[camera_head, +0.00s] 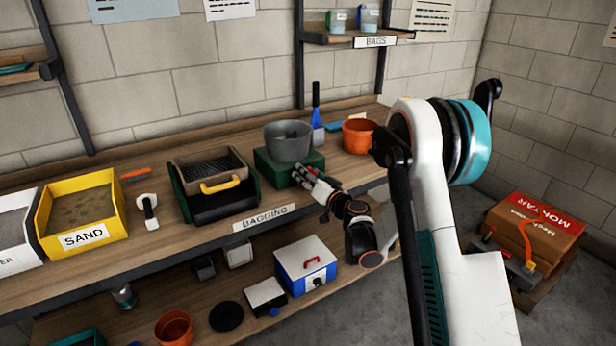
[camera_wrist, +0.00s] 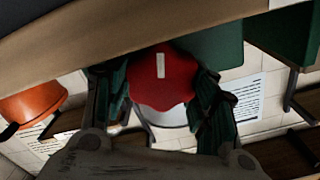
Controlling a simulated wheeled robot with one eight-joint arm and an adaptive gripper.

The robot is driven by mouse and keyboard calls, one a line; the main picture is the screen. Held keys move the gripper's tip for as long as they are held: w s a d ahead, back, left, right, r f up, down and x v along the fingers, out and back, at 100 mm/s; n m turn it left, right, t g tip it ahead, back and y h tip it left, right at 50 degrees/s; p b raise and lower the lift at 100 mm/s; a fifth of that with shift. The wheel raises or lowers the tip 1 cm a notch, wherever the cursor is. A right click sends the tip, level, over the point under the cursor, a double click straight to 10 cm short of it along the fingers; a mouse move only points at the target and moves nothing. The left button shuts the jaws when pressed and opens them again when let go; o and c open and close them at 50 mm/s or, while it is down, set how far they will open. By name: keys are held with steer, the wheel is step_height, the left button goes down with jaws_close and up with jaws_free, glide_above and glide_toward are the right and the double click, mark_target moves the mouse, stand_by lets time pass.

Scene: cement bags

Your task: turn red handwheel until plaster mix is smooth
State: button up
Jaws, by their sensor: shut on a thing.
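The red handwheel (camera_wrist: 163,84) has a lobed rim and a white stripe, which stands about upright in the wrist view. My gripper (camera_wrist: 162,100) is shut on it, with a dark green finger on each side of the rim. In the head view my gripper (camera_head: 308,177) is at the front of the green mixer base (camera_head: 268,170), and its fingers mostly hide the handwheel. A grey mixing bowl (camera_head: 288,148) sits on the base. Something dark grey shows inside the bowl; the texture of the plaster mix cannot be made out.
An orange bucket (camera_head: 358,136) stands right of the mixer. A blue-handled tool (camera_head: 316,112) stands behind it. A sieve box (camera_head: 213,184) and a yellow sand bin (camera_head: 82,212) are to the left. The lower shelf holds a blue-and-white box (camera_head: 306,268).

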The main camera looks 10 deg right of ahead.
stand_by(0.3)
steer(key=o, duration=1.1)
